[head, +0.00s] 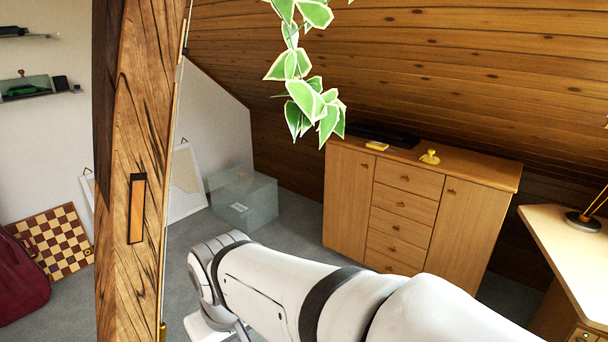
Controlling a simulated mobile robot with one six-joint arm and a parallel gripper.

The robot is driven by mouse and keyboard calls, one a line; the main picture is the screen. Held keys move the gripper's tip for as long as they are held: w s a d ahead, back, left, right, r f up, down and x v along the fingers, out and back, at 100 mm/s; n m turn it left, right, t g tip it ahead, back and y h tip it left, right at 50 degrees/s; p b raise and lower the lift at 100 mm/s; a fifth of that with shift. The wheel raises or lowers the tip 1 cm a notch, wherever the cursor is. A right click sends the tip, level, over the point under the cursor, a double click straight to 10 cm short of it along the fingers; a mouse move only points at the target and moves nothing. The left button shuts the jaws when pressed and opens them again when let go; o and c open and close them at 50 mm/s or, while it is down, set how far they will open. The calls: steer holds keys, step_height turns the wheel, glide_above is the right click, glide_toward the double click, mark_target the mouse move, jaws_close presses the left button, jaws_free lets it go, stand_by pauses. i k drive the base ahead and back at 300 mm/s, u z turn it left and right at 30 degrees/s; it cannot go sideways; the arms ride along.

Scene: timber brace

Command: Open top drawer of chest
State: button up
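The wooden chest (349,196) stands against the sloped plank wall at the right of centre in the head view. It has a column of several drawers between two doors. Its top drawer (408,179) looks shut and has a small knob. My white arm reaches in from the lower right, in front of the chest and apart from it. My gripper (236,331) is only partly in view at the bottom edge, left of the chest, and its fingertips are cut off or hidden. The lowest part of the chest is hidden behind my arm.
A timber brace (137,150) rises close by at left. A leafy plant (308,90) hangs at top centre. A clear box (242,199) stands on the grey floor left of the chest. A yellow figure (429,157) sits on the chest. A desk (570,255) is at right.

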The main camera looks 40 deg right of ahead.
mark_target(428, 184)
steer(key=z, duration=2.55)
steer(key=i, duration=2.2)
steer(key=u, duration=1.65)
